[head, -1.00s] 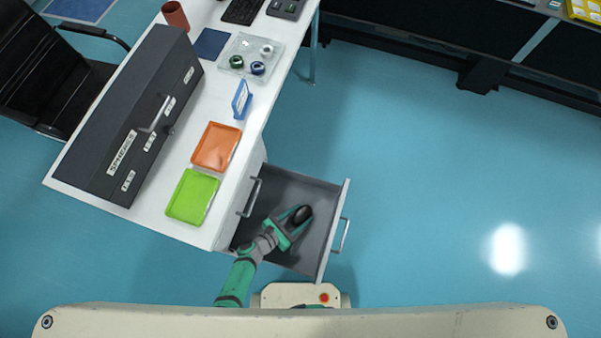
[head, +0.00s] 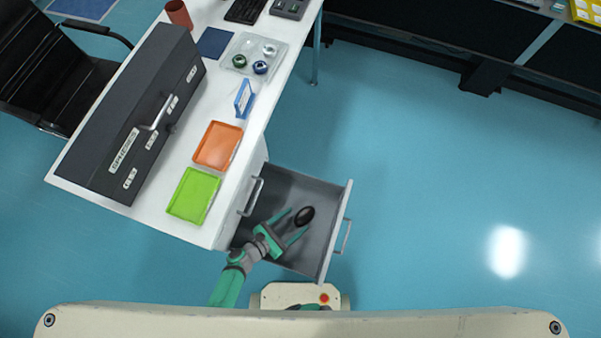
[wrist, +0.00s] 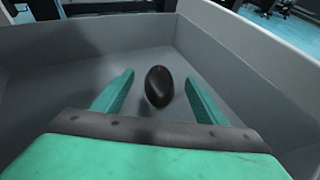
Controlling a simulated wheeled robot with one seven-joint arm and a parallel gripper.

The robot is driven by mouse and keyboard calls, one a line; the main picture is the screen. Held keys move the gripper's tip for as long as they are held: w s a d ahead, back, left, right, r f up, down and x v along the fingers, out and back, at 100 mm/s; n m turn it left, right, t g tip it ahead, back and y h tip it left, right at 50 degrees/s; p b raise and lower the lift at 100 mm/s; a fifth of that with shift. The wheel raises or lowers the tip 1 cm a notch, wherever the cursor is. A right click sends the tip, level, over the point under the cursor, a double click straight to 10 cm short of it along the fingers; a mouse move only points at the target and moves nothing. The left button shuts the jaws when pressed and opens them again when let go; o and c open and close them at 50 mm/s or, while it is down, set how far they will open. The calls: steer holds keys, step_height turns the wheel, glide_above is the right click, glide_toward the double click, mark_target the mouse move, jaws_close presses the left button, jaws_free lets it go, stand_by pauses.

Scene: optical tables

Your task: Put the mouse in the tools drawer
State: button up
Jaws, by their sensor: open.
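The black mouse (head: 304,216) is inside the open grey drawer (head: 328,190) of the white desk. In the wrist view the mouse (wrist: 159,86) sits between and just beyond the two green fingertips, apart from both, and a faint shadow shows below it. My gripper (head: 294,222) is open and empty, reaching into the drawer from the lower left. The drawer walls (wrist: 70,40) surround the fingers in the wrist view. I cannot tell whether the mouse rests fully on the drawer floor.
On the desk are a green tray (head: 193,195), an orange tray (head: 218,146), a blue stand (head: 243,98) and a dark labelled cabinet (head: 135,115). A second drawer handle (head: 250,197) is at the desk side. The floor (head: 430,190) to the right is clear.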

steer(key=v, duration=0.3)
steer(key=shift+w, duration=0.1)
steer(key=shift+r, duration=0.2)
steer(key=s+d+r+m+t+y, duration=0.1)
steer(key=s+r+m+t+y, duration=0.1)
steer(key=r+m, duration=0.6)
steer(key=s+d+r+m+t+y, duration=0.2)
steer(key=s+r+m+y, duration=0.2)
steer(key=r+m, duration=0.5)
steer(key=s+d+r+m+t+y, duration=0.2)
steer(key=r+m, duration=0.7)
steer(key=r, duration=1.1)
steer(key=shift+s+y, duration=1)
steer(key=shift+s, duration=0.1)
steer(key=shift+d, duration=0.15)
